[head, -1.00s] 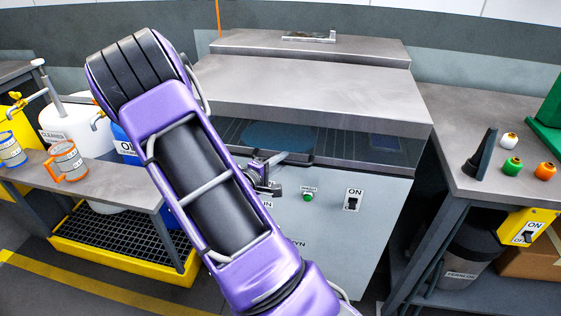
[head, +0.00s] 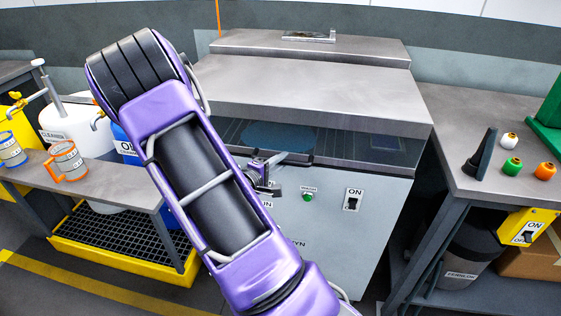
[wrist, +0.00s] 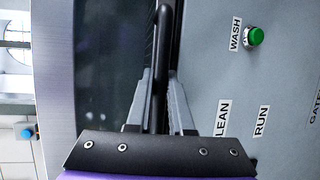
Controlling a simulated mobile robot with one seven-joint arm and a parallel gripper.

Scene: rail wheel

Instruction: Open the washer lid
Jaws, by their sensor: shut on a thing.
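The washer (head: 335,225) is a grey cabinet with a broad metal lid (head: 310,90) on top. Below the lid's metal top is a dark glassy band, through which a blue disc shows. I cannot tell from this whether the lid is raised. My gripper (head: 264,178) is at the washer's upper front edge, partly hidden behind my arm. In the wrist view my gripper (wrist: 162,105) has its two fingers on either side of a dark bar handle (wrist: 163,50) and is shut on it. The handle runs along the dark glass, beside the front panel.
The front panel has a green WASH button (head: 308,197) and an ON switch (head: 353,200). A bench (head: 465,130) with small coloured spools stands close on the right. A shelf (head: 110,190) with mugs and a yellow drip tray (head: 125,262) are on the left.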

